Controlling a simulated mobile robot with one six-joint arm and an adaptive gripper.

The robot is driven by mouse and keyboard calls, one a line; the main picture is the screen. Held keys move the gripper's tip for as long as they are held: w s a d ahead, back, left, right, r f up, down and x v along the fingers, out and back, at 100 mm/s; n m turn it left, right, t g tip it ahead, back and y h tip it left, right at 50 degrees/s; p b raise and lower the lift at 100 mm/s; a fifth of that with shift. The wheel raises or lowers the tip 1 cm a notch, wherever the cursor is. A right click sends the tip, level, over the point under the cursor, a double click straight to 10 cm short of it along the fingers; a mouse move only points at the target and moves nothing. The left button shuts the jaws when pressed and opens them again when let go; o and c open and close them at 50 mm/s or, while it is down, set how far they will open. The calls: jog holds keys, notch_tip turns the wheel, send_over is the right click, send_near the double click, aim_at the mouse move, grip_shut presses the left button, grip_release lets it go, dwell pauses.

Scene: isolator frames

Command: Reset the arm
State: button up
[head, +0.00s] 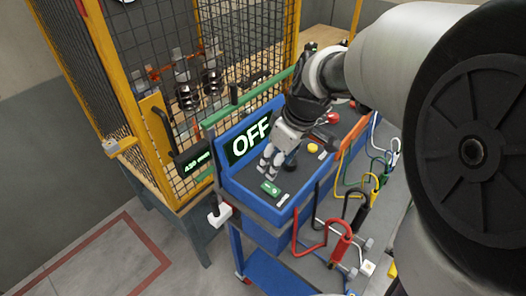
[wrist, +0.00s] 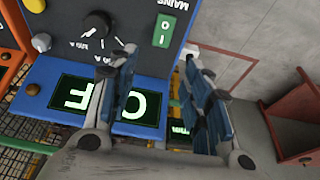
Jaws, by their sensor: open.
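My gripper (head: 268,163) hangs over the blue control console (head: 240,190) in the head view. In the wrist view its two fingers (wrist: 158,62) stand apart with nothing between them. A lit display (head: 250,140) on the console reads OFF; in the wrist view it shows upside down (wrist: 75,97), partly behind one finger. A green rocker switch (head: 270,188) lies just in front of the fingertips. It also shows in the wrist view (wrist: 165,30), beside the word MAINS. I cannot tell whether the fingers touch the panel.
A black dial (wrist: 97,26) and a yellow button (head: 312,147) are on the console. A yellow-framed mesh cage (head: 115,80) stands behind. Coloured cables and red clamps (head: 338,248) hang at the right. A red bin (wrist: 300,122) stands on the floor; open floor (head: 60,265) lies at the left.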

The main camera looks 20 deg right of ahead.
jog(key=shift+v, duration=0.9)
jog(key=s+r+m+t+h, duration=0.1)
jog(key=s+m, duration=0.2)
jog(key=s, duration=0.6)
jog(key=s+a+r+m+h, duration=0.1)
jog(key=s+m, duration=0.3)
jog(key=s, duration=0.6)
jog(key=shift+a+r+t, duration=0.25)
jog(key=shift+r+t, duration=0.15)
jog(key=shift+r, duration=0.05)
jog(key=shift+s, duration=0.1)
